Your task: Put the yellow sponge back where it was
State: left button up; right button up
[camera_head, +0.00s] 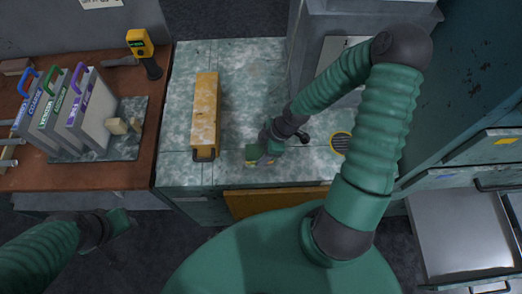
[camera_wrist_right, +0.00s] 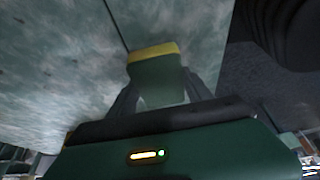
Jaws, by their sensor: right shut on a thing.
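The sponge (camera_head: 250,155) shows as a small yellow and green patch at the tip of my right gripper (camera_head: 262,151), low over or on the mottled counter near its front edge. In the right wrist view, the sponge (camera_wrist_right: 153,51) has a yellow strip on top and a green body. There my right gripper (camera_wrist_right: 155,95) is shut on it, with a finger on each side. I cannot tell whether the sponge touches the counter. My left gripper (camera_head: 118,224) hangs empty-looking at the lower left, off the counter; its jaws are too unclear to read.
A long yellow block (camera_head: 205,105) lies on the counter (camera_head: 250,75), left of my right gripper. A round yellow-rimmed drain (camera_head: 341,142) is to the right. Binders (camera_head: 85,108) and a yellow handheld device (camera_head: 140,42) stand on the brown table. Bare counter lies behind my right gripper.

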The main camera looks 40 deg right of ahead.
jog(key=shift+f, duration=0.15)
jog(key=o, duration=1.2)
jog(key=shift+d, duration=0.25)
jog(key=shift+s, duration=0.1)
jog(key=p+v, duration=0.3)
jog(key=v, duration=0.9)
